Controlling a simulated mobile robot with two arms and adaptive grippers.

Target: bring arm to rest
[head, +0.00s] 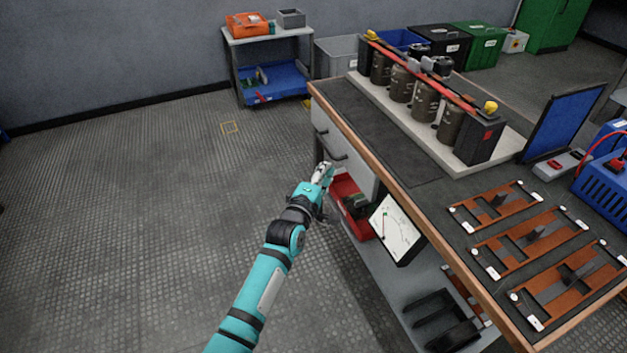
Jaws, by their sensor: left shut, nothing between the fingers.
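My left arm, teal with black bands, comes in from the bottom of the head view. My left gripper (325,170) is shut and empty. It shows in front of the drawer side of the workbench (440,228), to the left of its wooden edge. The capacitor bank (415,90) stands on a pale board at the back of the bench, with dark cylinders in a row and a red bar along the top. My right gripper is not in view.
Brown frames (530,240) lie on the bench at the right. A small cart (268,60) stands by the wall. The floor at the left is clear.

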